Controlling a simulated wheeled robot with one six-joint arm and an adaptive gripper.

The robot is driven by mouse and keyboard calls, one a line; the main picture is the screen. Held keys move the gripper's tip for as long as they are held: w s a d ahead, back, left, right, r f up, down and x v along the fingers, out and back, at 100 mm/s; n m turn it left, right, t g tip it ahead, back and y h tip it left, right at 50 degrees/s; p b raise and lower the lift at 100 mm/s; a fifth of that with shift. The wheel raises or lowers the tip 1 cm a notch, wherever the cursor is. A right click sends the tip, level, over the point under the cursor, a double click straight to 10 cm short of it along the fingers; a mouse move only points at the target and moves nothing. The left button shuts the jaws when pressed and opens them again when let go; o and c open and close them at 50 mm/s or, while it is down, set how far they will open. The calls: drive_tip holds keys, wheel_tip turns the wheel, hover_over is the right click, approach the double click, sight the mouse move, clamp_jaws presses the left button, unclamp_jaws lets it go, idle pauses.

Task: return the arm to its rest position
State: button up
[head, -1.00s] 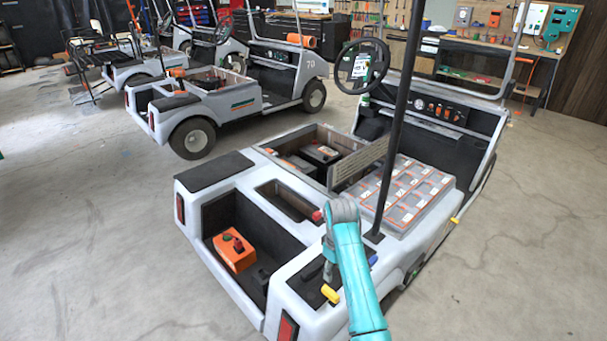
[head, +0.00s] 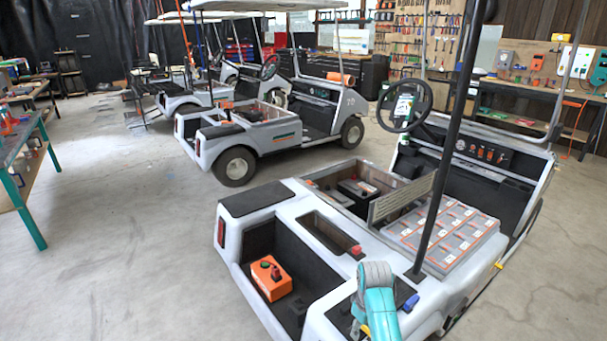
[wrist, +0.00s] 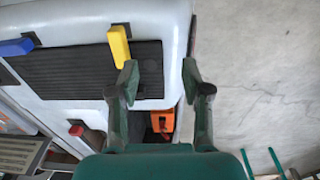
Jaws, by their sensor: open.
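My arm (head: 378,305) is teal with a grey joint and rises from the bottom edge of the head view, in front of the cart's rear corner. My gripper (wrist: 160,75) is open in the wrist view, its two dark green fingers apart with nothing between them. The gripper's fingers are hidden in the head view.
The near cart (head: 323,323) carries a dark upright post (head: 446,160), a blue handle (head: 410,303), a red knob (head: 357,250) and an orange box (head: 271,278) in its rear well. Another cart (head: 250,135) stands behind. Bare floor (head: 120,215) is free at left.

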drive_tip(key=s+d+f+m+t, duration=0.15)
drive_tip(key=s+f+t, duration=0.35)
drive_tip(key=s+f, duration=1.25)
drive_tip(key=s+r+m+t, duration=0.1)
drive_tip(key=s+r+t, duration=0.15)
drive_tip(key=s, duration=0.55)
drive_tip(key=s+r+m+t, duration=0.1)
drive_tip(key=s+r+m, duration=0.15)
drive_tip(key=s, duration=0.65)
drive_tip(key=s+r+m+t, duration=0.1)
drive_tip(key=s+r+t, duration=0.2)
drive_tip(key=s+r, duration=0.6)
drive_tip(key=s+r+m+t, duration=0.1)
drive_tip(key=s+r+t, duration=0.2)
drive_tip(key=s+r, duration=0.6)
wheel_tip(320, 180, up, 8)
drive_tip(key=shift+d+f, duration=0.15)
drive_tip(key=shift+w, duration=0.1)
